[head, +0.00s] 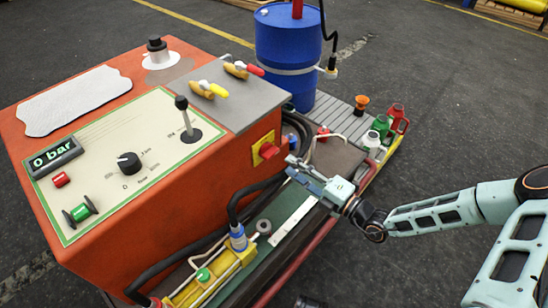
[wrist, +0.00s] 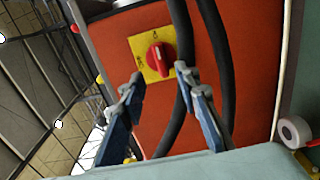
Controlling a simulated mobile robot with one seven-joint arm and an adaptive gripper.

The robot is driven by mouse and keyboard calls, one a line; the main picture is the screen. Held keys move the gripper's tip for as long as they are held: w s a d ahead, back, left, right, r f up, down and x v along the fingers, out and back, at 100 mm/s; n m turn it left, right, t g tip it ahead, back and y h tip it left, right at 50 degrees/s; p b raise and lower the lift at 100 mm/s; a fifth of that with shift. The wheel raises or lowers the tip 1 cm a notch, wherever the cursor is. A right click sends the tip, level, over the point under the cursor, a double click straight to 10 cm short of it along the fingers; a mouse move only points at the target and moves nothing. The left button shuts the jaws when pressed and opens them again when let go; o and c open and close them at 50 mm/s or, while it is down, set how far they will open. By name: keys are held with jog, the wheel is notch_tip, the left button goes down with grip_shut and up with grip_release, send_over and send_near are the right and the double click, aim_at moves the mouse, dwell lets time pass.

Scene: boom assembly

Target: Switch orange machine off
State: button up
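The orange machine (head: 150,215) fills the left of the head view, with a control panel (head: 120,160) on top and a display (head: 55,157) reading "0 bar". A red rotary switch (head: 268,151) on a yellow plate sits on its right side face. In the wrist view the red knob (wrist: 157,58) stands roughly upright on its yellow plate (wrist: 143,45), ahead of my gripper. My gripper (wrist: 158,82) is open and empty, its two fingers apart, with the knob beyond and between the tips. In the head view my gripper (head: 296,168) is right of the switch, apparently not touching it.
Black hoses (wrist: 183,60) run down the machine face close beside the switch. A blue barrel (head: 287,50) stands behind on a slatted platform (head: 345,118) with several small cans. A yellow part (head: 215,275) and a tape roll (head: 264,226) lie below.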

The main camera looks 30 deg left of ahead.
aim_at(274, 155)
jog(key=b+x, duration=0.1)
jog(key=x, duration=0.6)
jog(key=shift+a+f, duration=0.1)
jog(key=shift+a, duration=0.15)
jog(key=shift+c, duration=0.7)
grip_shut()
